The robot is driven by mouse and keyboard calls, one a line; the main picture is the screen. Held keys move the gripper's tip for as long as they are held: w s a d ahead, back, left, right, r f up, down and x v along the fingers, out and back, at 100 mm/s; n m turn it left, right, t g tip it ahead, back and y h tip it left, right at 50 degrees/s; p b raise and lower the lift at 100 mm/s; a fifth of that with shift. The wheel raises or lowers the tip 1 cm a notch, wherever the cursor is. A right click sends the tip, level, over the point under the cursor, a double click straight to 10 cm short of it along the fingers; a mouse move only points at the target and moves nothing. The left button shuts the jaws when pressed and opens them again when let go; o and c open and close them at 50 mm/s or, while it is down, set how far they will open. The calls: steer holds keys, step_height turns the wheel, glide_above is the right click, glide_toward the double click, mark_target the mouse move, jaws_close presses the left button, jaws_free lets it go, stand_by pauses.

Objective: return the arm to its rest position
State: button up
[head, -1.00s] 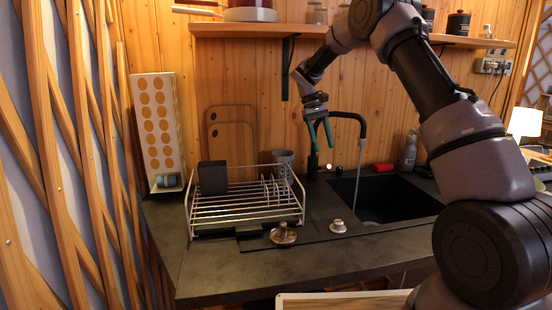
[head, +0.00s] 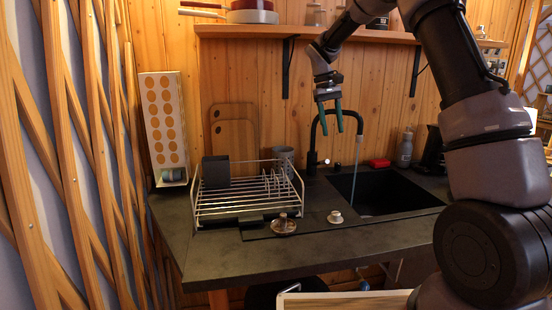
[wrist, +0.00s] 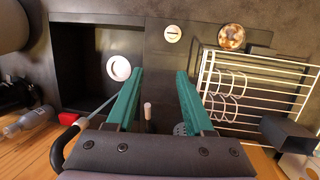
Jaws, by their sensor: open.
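My gripper (head: 329,117) has two green fingers that point down. It hangs in the air in front of the black faucet (head: 313,150), under the wall shelf. In the wrist view my gripper (wrist: 156,85) is open, with nothing held between its fingers. My arm comes in from the right side of the head view and bends over toward the sink.
A black sink (head: 380,192) with running water lies under and right of my gripper. A wire dish rack (head: 245,203) stands to its left. A wooden shelf (head: 350,34) with pans and jars runs above. A brass-coloured lid (head: 284,225) and a small white item (head: 335,217) sit on the counter.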

steer(key=s+d+r+m+t+y, duration=0.2)
steer(key=s+d+r+t, duration=0.2)
steer(key=s+r, duration=0.8)
steer(key=s+d+m+t+y, duration=0.2)
steer(key=s+d+m+t, duration=0.1)
steer(key=s, duration=1.5)
steer(key=shift+s+m+t, duration=0.4)
steer(key=shift+m+t, duration=0.3)
steer(key=shift+t, duration=0.5)
